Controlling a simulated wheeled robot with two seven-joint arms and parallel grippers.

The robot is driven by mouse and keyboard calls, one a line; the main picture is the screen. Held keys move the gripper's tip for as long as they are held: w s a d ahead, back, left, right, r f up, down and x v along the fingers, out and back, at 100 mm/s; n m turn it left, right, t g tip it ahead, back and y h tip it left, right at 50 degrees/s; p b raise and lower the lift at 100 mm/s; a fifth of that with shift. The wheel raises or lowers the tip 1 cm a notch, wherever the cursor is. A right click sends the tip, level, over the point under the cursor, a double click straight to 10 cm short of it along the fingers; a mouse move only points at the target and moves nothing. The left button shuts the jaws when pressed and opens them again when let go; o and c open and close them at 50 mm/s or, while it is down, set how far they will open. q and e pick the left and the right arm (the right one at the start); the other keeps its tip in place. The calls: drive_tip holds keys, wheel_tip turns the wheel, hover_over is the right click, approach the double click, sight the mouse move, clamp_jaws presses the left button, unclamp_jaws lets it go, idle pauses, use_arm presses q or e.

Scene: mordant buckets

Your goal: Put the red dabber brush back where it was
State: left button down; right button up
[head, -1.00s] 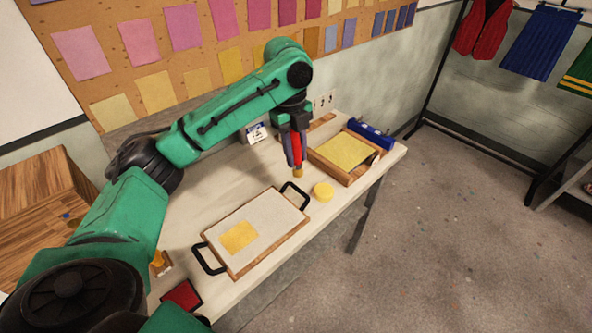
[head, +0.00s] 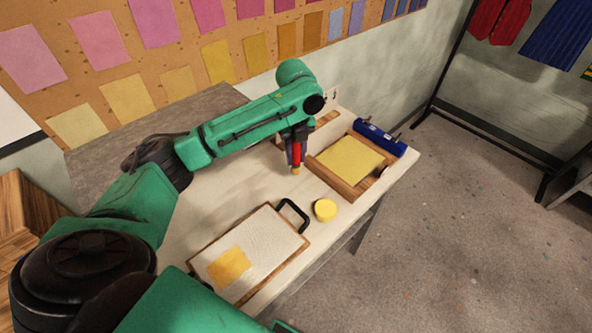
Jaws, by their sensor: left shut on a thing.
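The red dabber brush (head: 296,154) is upright in my left gripper (head: 297,147), which is shut on it. Its yellowish tip points down at the table (head: 225,190), to the left of the wooden tray with the yellow sheet. I cannot tell whether the tip touches the table. A round yellow pot or lid (head: 325,209) stands in front of the brush. A white board with black handles (head: 270,237) lies at the front and carries a yellow patch (head: 229,266). My right gripper is not in view.
A wooden tray (head: 346,188) with a yellow sheet (head: 349,160) stands right of the brush. A blue roller-like thing (head: 380,137) lies behind it. The pinboard wall (head: 170,60) runs along the back. The table between board and wall is mostly clear.

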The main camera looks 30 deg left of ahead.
sight(296, 171)
use_arm(q)
drive_tip(key=f, duration=0.4)
drive_tip(key=f+p, duration=0.1)
drive_tip(key=f, duration=0.1)
drive_tip(key=shift+w+a+f, duration=0.15)
drive_tip(key=shift+w+f, duration=0.15)
drive_tip(key=shift+f, duration=0.25)
drive_tip(key=c, duration=0.6)
unclamp_jaws()
drive_tip(key=shift+f, duration=0.1)
drive_tip(key=shift+c, duration=0.2)
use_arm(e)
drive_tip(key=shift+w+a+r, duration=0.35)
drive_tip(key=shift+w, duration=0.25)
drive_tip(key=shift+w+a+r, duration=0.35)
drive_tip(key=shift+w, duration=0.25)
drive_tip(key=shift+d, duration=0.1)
